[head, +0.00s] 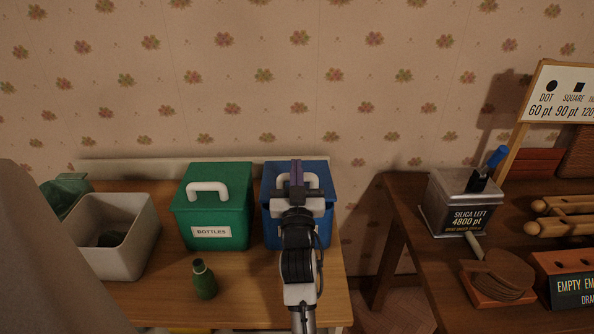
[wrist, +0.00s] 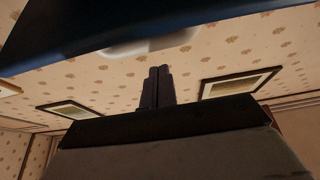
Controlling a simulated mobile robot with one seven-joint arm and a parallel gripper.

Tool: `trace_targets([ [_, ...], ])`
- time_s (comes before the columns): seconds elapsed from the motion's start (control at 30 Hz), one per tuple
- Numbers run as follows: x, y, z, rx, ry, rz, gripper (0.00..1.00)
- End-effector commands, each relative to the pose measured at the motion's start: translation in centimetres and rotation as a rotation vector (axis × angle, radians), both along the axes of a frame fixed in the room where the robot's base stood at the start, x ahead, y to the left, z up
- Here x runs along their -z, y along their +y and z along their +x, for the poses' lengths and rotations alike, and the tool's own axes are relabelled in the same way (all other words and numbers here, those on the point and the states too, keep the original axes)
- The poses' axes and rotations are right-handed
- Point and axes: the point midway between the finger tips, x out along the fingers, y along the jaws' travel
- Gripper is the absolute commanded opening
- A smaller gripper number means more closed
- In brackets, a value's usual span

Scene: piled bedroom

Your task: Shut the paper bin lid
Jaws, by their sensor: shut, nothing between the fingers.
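A blue bin (head: 270,230) stands at the right end of the wooden table in the head view. Its lid (head: 279,172) has a white handle (head: 312,180) and seems to lie over the top. My arm hides the bin's middle and any label, so I cannot tell if the lid is fully down. My gripper (head: 296,170) is in front of or above the lid, beside the handle; contact is unclear. In the wrist view, the shut, empty fingers (wrist: 155,82) point toward the dark blue surface (wrist: 80,35) and its white handle (wrist: 150,43), with a visible gap in the picture.
A green bin (head: 212,215) labelled BOTTLES, lid down, stands close to the left. A grey open box (head: 140,240) and a green item (head: 62,190) are farther left. A green bottle (head: 204,280) stands in front. A darker table (head: 400,215) with a metal box (head: 460,200) is right, across a gap.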

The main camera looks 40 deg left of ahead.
Motion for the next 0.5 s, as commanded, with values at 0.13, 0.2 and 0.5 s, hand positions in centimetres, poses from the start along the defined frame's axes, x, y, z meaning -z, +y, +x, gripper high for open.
trace_targets([
  [0.13,1.5,0.1,0.0,0.0,0.0,0.001,0.0],
  [0.2,1.9,0.1,0.1,0.0,-0.001,0.002,0.0],
  [0.5,2.1,0.0,0.1,0.0,-0.003,0.003,0.0],
])
